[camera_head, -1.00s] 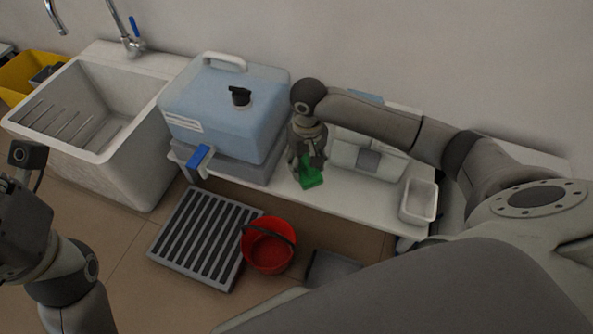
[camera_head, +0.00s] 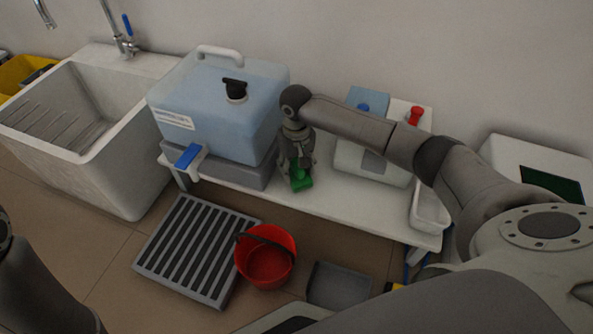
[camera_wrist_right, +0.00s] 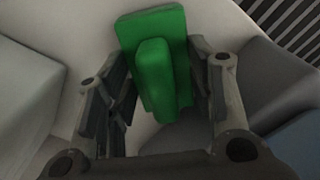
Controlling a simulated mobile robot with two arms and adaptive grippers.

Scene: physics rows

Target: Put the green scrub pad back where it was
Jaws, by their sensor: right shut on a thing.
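The green scrub pad (camera_head: 301,183) is at the white bench top (camera_head: 345,205), just right of the blue water container. It has a flat green base with a raised green grip on top. My right gripper (camera_head: 298,168) is above the pad, pointing down. In the right wrist view, the pad (camera_wrist_right: 158,55) sits between the fingers of my right gripper (camera_wrist_right: 160,95), which are shut on its raised grip. I cannot tell whether the pad touches the bench. My left gripper is outside the picture; only part of my left arm shows at the lower left.
The blue container (camera_head: 222,105) on its grey base stands left of the pad. A white box (camera_head: 350,160) and a white tray (camera_head: 430,212) are to the right. A red bucket (camera_head: 266,262) and a slatted grate (camera_head: 185,250) are on the floor. The bench front is clear.

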